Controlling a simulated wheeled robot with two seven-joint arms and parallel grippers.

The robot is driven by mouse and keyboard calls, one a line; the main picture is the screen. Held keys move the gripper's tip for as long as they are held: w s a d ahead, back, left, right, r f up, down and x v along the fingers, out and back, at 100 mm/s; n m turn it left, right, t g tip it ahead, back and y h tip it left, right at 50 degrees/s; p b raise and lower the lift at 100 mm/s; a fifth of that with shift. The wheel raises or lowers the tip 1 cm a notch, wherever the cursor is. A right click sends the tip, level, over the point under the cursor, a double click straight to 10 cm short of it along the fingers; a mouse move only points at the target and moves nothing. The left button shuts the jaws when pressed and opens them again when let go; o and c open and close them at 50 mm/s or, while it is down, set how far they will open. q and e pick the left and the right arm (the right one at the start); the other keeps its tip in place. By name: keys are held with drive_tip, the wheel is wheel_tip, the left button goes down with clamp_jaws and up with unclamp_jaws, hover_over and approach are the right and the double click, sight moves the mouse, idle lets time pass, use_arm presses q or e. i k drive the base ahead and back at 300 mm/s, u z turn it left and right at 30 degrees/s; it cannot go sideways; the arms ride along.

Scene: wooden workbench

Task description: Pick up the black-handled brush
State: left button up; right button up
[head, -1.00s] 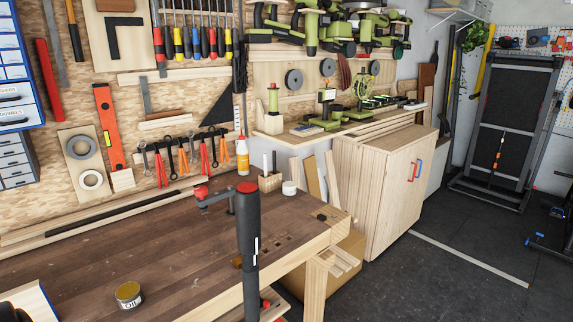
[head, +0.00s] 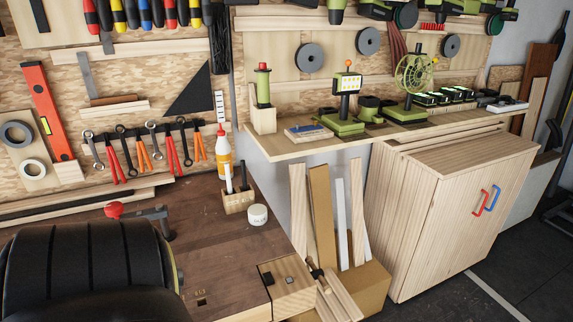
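I cannot make out a black-handled brush for certain. Neither gripper shows in the head view.
A large black ribbed shape (head: 85,275) hides the lower left of the bench. A red-knobbed clamp (head: 155,216) stands behind it. A shelf (head: 300,148) and cabinet (head: 455,215) stand right.

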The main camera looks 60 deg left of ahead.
sight(244, 172)
drive_tip(key=i, duration=0.75)
drive_tip(key=u, duration=2.65)
